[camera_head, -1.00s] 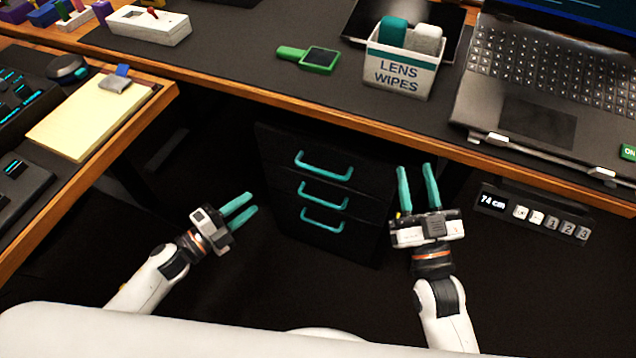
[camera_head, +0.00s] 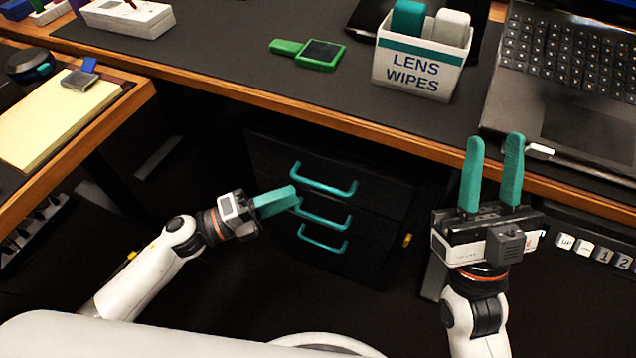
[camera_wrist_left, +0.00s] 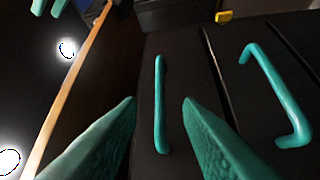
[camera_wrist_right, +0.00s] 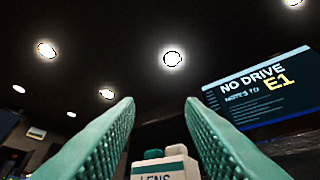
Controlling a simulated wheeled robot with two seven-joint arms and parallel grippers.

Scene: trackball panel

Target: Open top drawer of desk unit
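The black desk unit (camera_head: 390,205) under the desk has three drawers with teal bar handles, all looking closed. The top drawer's handle (camera_head: 323,188) is just right of my left gripper (camera_head: 292,198). In the left wrist view that handle (camera_wrist_left: 160,105) shows between the two open, empty fingers, ahead of their tips, with no visible contact. The second handle (camera_wrist_left: 275,90) lies to its right there. My right gripper (camera_head: 493,142) is open and empty, its fingers pointing up by the desk's front edge, away from the drawers.
The desk's wooden edge (camera_head: 240,97) runs above the unit. On the desk are a lens wipes box (camera_head: 415,72), a green-handled tool (camera_head: 308,53) and a laptop (camera_head: 575,95). A button panel (camera_head: 590,247) hangs below at right. A side desk with a notepad (camera_head: 50,120) stands at left.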

